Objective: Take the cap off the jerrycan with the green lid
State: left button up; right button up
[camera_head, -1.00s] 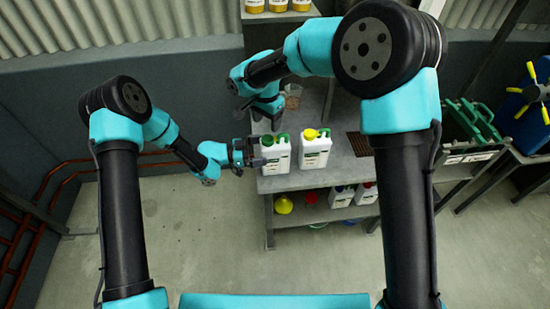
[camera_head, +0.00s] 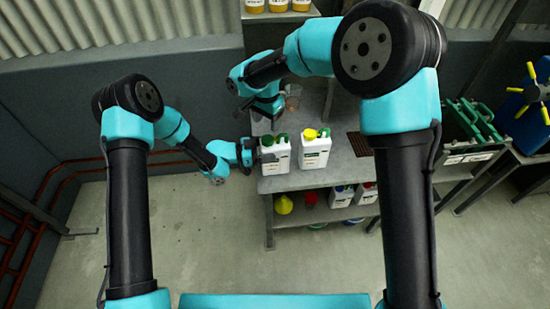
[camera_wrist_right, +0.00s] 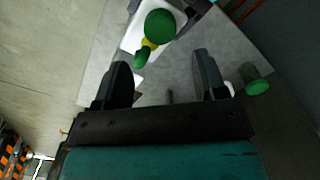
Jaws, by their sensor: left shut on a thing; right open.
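The white jerrycan (camera_head: 276,159) with the green lid (camera_head: 267,140) stands upright at the left front edge of the grey table. My left gripper (camera_head: 253,152) is at its left side and shut on it; the contact is small in the head view. In the right wrist view the round green lid (camera_wrist_right: 160,25) shows at the top, on the white can, beyond my fingertips. My right gripper (camera_wrist_right: 163,70) is open with nothing between its fingers. In the head view it hangs above and behind the can, its fingers mostly hidden by its own wrist.
A white jerrycan with a yellow lid (camera_head: 315,153) stands close to the right on the table (camera_head: 345,168). A dark grate (camera_head: 360,144) lies further right. Several bottles and a yellow item (camera_head: 284,204) sit on the lower shelf. Yellow-filled jars (camera_head: 278,5) stand at the back.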

aim_at(267, 139)
pick_arm(q)
jog(key=c, duration=1)
pick_arm(e)
jog(key=shift+f, duration=4)
